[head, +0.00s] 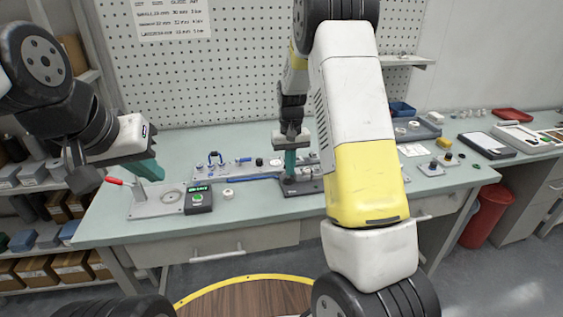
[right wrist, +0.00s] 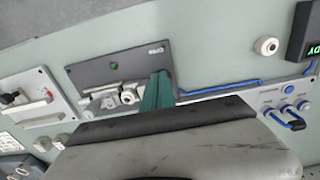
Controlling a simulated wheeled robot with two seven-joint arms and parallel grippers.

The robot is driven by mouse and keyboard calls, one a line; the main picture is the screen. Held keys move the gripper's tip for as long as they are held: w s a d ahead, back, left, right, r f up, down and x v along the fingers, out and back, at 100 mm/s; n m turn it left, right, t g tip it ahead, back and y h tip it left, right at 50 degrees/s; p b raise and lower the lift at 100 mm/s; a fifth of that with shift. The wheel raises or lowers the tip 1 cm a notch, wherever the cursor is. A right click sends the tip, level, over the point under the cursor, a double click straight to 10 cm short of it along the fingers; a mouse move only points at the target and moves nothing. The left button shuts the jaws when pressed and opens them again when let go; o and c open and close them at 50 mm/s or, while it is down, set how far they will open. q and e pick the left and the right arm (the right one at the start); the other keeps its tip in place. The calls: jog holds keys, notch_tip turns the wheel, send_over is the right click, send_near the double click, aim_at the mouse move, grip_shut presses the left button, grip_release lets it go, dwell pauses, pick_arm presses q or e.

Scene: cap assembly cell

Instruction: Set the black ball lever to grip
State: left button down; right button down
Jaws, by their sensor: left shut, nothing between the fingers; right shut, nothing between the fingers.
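A dark plate (head: 306,188) lies on the bench below my right gripper. It also shows in the right wrist view (right wrist: 92,76), with a small green light, a tiny unreadable label and a pale metal mechanism (right wrist: 128,95). My right gripper (head: 290,174) points down with its teal fingers shut and empty, at the plate's left part. In the right wrist view its fingers (right wrist: 156,92) stand beside the mechanism and hide part of it. I cannot make out the black ball lever clearly; the fingers may cover it. My left gripper (head: 152,174) is shut and empty above the bench's left end.
A red-handled lever (head: 115,181) on a light plate stands near my left gripper. A dark box with a green display (head: 198,198) and a white ring (head: 227,194) lie in front. A blue hose (head: 250,179) runs to the dark plate. Small plates with knobs (head: 437,164) lie right.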

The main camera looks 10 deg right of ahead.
jog(key=shift+w, duration=0.35)
jog(key=shift+s, duration=0.1)
jog(key=shift+s, duration=0.95)
notch_tip(320, 180, up, 7)
jog(key=shift+r, duration=0.1)
dwell(0.3)
